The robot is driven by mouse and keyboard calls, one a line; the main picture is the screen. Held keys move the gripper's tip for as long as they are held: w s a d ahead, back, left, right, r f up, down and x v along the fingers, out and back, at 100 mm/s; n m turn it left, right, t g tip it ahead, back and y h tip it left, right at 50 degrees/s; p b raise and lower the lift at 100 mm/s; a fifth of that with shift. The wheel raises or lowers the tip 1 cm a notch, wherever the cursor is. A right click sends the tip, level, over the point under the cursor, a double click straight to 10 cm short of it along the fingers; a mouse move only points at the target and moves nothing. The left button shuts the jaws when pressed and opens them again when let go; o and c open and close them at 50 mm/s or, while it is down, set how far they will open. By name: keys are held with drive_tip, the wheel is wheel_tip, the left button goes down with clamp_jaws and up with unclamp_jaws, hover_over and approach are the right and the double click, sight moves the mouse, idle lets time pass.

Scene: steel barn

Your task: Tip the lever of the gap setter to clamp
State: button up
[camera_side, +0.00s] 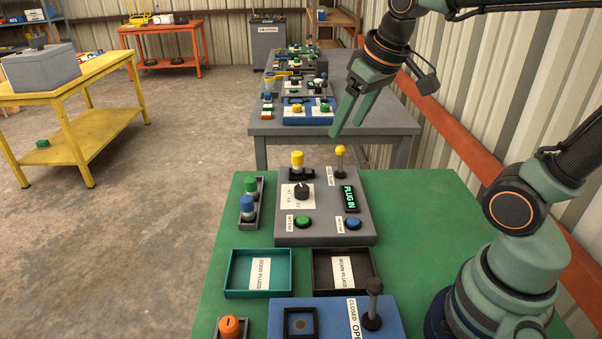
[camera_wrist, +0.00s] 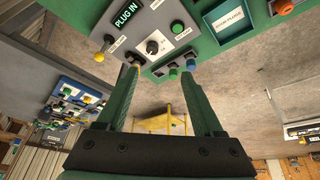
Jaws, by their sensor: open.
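The gap setter appears to be the grey panel (camera_side: 325,232) on the green table. Its lever (camera_side: 340,156) has a yellow ball on a dark stem and stands about upright at the back right corner. In the wrist view the lever's yellow ball (camera_wrist: 99,57) shows left of the fingers. The panel also carries a dial (camera_side: 302,191), a lit "PLUG IN" display (camera_side: 350,198), a yellow plug (camera_side: 297,159), a green button (camera_side: 303,222) and a blue button (camera_side: 353,223). My gripper (camera_side: 347,130) is open and empty, above and apart from the lever.
A blue unit (camera_side: 345,322) with a dark-knobbed lever (camera_side: 373,305) stands at the front. Teal (camera_side: 232,270) and black (camera_side: 317,275) trays lie between the units. Green and blue plugs sit in a rack (camera_side: 250,215) at left. A grey table (camera_side: 380,119) with more devices stands behind.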

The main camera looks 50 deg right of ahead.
drive_tip(key=w+d+g, duration=0.2)
drive_tip(key=w+d, duration=0.6)
drive_tip(key=w, duration=0.1)
drive_tip(key=m+g, duration=0.2)
drive_tip(key=g, duration=0.1)
hover_over(341, 150)
wheel_tip(341, 150, down, 8)
drive_tip(key=shift+w+d+f, duration=0.4)
drive_tip(key=shift+d, duration=0.2)
wheel_tip(341, 150, down, 11)
drive_tip(key=shift+a+f, duration=0.1)
drive_tip(key=shift+f, duration=0.1)
clamp_jaws()
drive_tip(key=shift+r, duration=0.1)
